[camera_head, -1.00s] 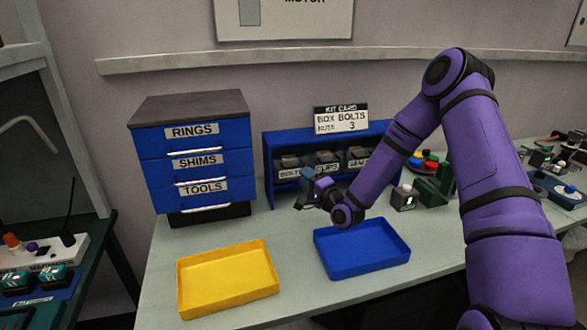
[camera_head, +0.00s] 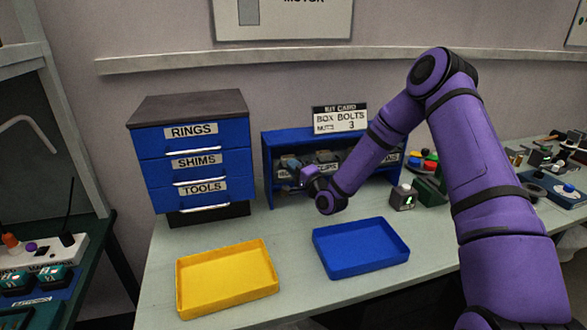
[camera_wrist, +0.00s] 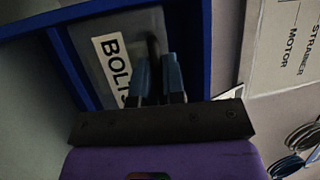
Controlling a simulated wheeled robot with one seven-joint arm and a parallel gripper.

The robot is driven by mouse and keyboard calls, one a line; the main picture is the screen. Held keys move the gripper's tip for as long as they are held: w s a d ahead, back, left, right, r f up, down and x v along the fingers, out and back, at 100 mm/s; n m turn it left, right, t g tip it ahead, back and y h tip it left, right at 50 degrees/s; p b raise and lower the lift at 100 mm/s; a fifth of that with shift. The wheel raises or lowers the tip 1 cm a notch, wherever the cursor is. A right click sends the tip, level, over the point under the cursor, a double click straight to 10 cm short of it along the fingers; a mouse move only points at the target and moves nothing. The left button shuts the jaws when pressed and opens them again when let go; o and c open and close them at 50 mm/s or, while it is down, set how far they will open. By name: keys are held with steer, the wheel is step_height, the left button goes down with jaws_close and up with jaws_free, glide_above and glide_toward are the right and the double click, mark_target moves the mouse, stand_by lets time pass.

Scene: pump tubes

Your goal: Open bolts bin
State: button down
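The bolts bin (camera_wrist: 90,50) is a grey bin with a white "BOLTS" label and a dark handle (camera_wrist: 153,45), in the blue shelf box. In the wrist view its front is close ahead of my gripper (camera_wrist: 157,62). The two blue-grey fingers are apart, with the handle showing at and just past the gap between their tips. Whether they touch it I cannot tell. In the head view my gripper (camera_head: 291,168) is at the left of the shelf box (camera_head: 267,165) and hides most of the bolts bin.
Other labelled bins sit to the right in the shelf box. A blue drawer cabinet (camera_head: 190,145) stands to the left. A yellow tray (camera_head: 225,280) and a blue tray (camera_head: 360,250) lie in front, both empty. A kit card (camera_head: 340,119) stands above the shelf box.

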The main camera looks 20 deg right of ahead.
steer(key=shift+s+f, duration=0.15)
steer(key=shift+s, duration=0.05)
stand_by(0.3)
steer(key=shift+n+t+y, duration=0.4)
steer(key=shift+t+y, duration=0.1)
steer(key=shift+t, duration=0.1)
steer(key=shift+s+f, duration=0.9)
steer(key=shift+f, duration=0.25)
steer(key=shift+s+f, duration=0.85)
steer(key=shift+f, duration=0.5)
steer(key=c, duration=1.2)
jaws_free()
steer(key=shift+c, duration=0.2)
